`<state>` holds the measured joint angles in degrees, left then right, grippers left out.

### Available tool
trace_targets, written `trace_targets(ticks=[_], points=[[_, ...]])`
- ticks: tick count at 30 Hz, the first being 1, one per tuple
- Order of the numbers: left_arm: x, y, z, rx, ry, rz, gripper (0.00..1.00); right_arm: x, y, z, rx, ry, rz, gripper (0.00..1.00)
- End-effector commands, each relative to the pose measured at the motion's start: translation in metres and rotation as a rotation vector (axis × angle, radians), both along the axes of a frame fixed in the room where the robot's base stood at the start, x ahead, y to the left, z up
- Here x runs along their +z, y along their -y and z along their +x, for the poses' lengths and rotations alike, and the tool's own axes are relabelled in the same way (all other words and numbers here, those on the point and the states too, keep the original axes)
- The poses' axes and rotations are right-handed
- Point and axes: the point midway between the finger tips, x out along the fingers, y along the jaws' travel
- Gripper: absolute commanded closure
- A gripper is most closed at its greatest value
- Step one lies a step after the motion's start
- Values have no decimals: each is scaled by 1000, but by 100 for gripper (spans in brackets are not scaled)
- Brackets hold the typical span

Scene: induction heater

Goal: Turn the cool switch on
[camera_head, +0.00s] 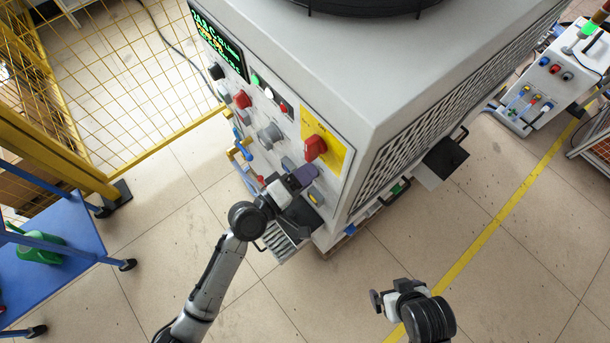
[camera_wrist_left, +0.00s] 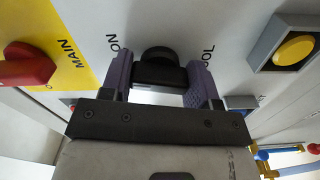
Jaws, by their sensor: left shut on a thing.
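The cool switch (camera_wrist_left: 160,68) is a black knob on the white panel, between the printed letters "ON" and "OOL" in the left wrist view. My left gripper (camera_wrist_left: 162,82) has its purple fingers on either side of the knob and is shut on it. In the head view my left gripper (camera_head: 296,178) is at the lower part of the heater's front panel, and its hand hides the cool switch there. My right gripper (camera_head: 386,298) hangs over the floor at the lower right, away from the heater; its fingers do not show clearly.
The red main switch (camera_wrist_left: 28,65) on its yellow plate and a yellow button (camera_wrist_left: 293,49) flank the knob. The white heater cabinet (camera_head: 350,65) fills the upper middle. A blue cart (camera_head: 60,225) stands at the left.

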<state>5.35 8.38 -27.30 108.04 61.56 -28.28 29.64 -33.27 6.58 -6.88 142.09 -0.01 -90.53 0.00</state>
Motion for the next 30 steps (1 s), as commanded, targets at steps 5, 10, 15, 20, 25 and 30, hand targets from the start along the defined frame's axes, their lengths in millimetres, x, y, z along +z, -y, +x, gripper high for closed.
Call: trace_targets(ticks=[5,10,15,20,25,30], points=[[-2,0,0,0,101,82,68,-5,1,0,1,0,-2,0],[-1,0,0,0,172,138,68,-7,2,0,5,0,-8,0],[-2,0,0,0,216,172,68,-8,3,0,6,0,-9,0],[-1,0,0,-1,240,190,68,-8,3,0,6,0,-9,0],[-1,0,0,-1,249,197,68,-8,2,0,5,0,-8,0],[-1,0,0,0,249,198,68,-8,1,0,3,1,-4,0]])
